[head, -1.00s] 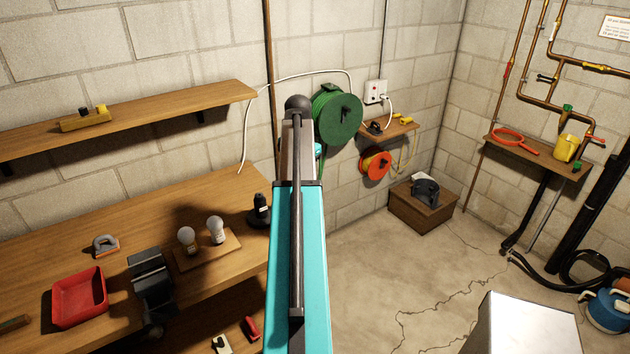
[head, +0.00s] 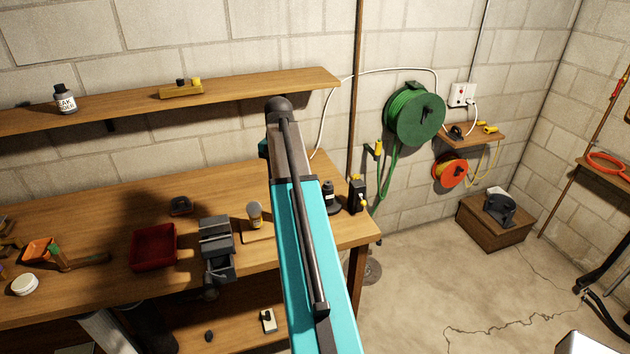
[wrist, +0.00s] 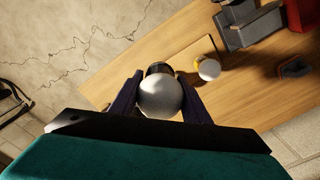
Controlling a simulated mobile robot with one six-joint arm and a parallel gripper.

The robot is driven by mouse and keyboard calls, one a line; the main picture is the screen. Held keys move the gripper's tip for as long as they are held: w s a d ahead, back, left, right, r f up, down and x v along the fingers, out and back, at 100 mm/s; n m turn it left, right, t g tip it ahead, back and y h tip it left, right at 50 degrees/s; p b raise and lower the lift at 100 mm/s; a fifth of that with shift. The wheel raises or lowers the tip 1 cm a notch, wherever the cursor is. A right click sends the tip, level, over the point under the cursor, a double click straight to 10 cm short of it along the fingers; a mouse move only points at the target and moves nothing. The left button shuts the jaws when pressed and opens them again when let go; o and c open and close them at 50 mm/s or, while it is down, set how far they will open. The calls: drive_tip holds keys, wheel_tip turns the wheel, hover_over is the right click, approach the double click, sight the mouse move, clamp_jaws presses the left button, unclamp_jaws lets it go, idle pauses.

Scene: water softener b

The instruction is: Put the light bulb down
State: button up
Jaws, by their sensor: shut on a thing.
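My gripper (wrist: 160,80) shows in the wrist view with its two dark fingers shut on a light bulb (wrist: 161,98). The bulb's round white globe sits between the fingers. A dark round part shows just beyond the globe; I cannot tell if it is the bulb's base or a thing behind it. Another bulb (wrist: 208,69) stands on a small wooden board on the workbench. It also shows in the head view (head: 255,213), on the board (head: 257,236) right of the vise. My arm hides the gripper, the held bulb and part of the board in the head view.
The workbench (head: 90,222) carries a grey vise (head: 216,240), a red tray (head: 154,247), a hammer (head: 70,260) and a white lid (head: 24,284). A black bottle (head: 330,198) and a dark, yellow-marked item (head: 357,193) stand near the bench's right end.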

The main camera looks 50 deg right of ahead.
drive_tip(key=w+a+f+n+b, duration=0.15)
drive_tip(key=w+a, duration=0.25)
drive_tip(key=a, duration=0.7)
drive_tip(key=w+a+f+n, duration=0.1)
drive_tip(key=w+a+n, duration=0.25)
drive_tip(key=a, duration=0.65)
drive_tip(key=w+a+f+n, duration=0.15)
drive_tip(key=w+a, duration=0.25)
drive_tip(key=a, duration=0.7)
drive_tip(key=a+f+n+b, duration=0.3)
drive_tip(key=a+f+b, duration=0.8)
drive_tip(key=b, duration=0.1)
drive_tip(key=shift+a+f, duration=0.25)
drive_tip(key=shift+a, duration=0.1)
